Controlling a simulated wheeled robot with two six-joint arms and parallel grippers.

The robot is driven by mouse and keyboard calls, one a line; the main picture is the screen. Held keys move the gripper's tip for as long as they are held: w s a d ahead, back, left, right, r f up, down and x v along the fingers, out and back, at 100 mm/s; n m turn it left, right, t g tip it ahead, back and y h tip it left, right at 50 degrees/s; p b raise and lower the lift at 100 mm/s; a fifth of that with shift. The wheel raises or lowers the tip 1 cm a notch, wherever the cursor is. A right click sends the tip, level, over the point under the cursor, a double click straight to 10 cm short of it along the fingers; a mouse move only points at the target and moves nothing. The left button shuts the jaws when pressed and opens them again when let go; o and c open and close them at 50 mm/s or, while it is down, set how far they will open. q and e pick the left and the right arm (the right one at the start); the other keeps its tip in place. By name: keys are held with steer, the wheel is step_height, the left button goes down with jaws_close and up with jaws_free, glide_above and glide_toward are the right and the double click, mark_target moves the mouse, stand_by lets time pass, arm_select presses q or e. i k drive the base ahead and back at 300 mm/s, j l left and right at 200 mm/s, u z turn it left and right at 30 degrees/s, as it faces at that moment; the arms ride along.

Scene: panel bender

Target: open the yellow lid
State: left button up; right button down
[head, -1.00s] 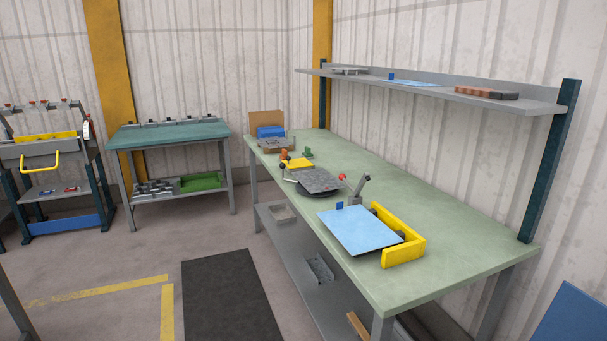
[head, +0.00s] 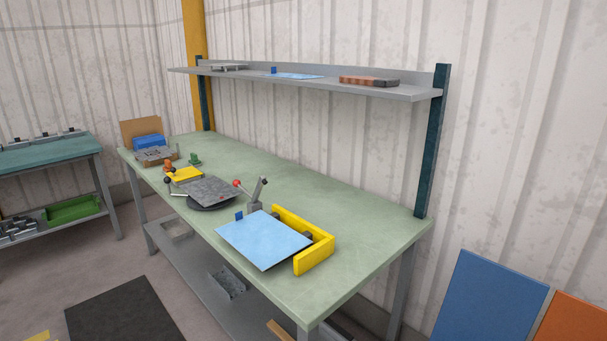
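Two yellow parts show on the green workbench (head: 330,193). One is a small flat yellow piece (head: 186,174) beside a grey plate on a dark round base (head: 212,192). The other is a larger yellow angled frame (head: 316,257) along the right and back of a light blue sheet (head: 262,239). I cannot tell which of them is the lid. Neither of my grippers is in view.
A lever with a red knob (head: 237,183) stands behind the blue sheet. A grey shelf (head: 400,92) hangs above the bench. Blue (head: 488,298) and orange (head: 572,320) panels lean at the right. A dark mat (head: 122,312) lies on the floor in front.

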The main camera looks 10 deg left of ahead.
mark_target(188, 173)
steer(key=i+j+z, duration=0.1)
steer(key=j, duration=0.25)
steer(key=i+j+z, duration=0.1)
steer(key=i+j, duration=0.15)
steer(key=j, duration=0.15)
steer(key=i+j+z, duration=0.15)
steer(key=j, duration=0.2)
steer(key=i+j+z, duration=0.1)
steer(key=j, duration=0.3)
steer(key=i+j+z, duration=0.1)
steer(key=j, duration=0.35)
steer(key=i+j+z, duration=0.1)
steer(key=j, duration=0.3)
steer(key=i, duration=0.05)
